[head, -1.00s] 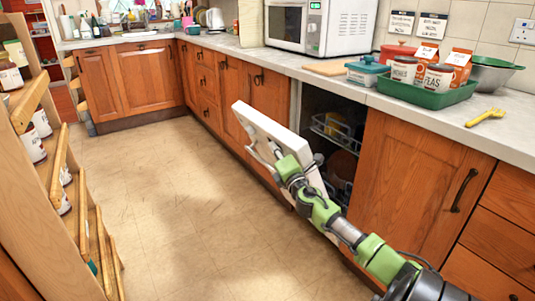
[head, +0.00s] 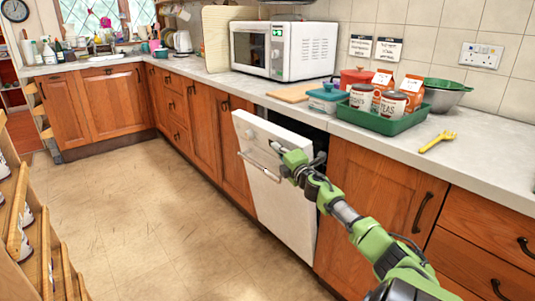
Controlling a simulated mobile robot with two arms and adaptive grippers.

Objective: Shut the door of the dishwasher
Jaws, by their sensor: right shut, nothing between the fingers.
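The dishwasher door (head: 283,205) is a white panel with a bar handle, under the counter between wooden cupboards. It stands nearly upright, its top edge tilted out a little from the cupboard fronts. A narrow dark gap shows behind its top right; the racks inside are hidden. My right gripper (head: 277,148) is shut and empty, at the outer face of the door near its upper right, close to the handle's right end. I cannot tell whether it touches the door. My left gripper is not in view.
The counter above holds a green tray (head: 390,124) of jars and cartons, a blue-lidded dish (head: 327,100), a microwave (head: 285,48) and a yellow fork-like utensil (head: 438,141). A wooden shelf rack (head: 45,235) stands at the left. The floor (head: 150,215) between is clear.

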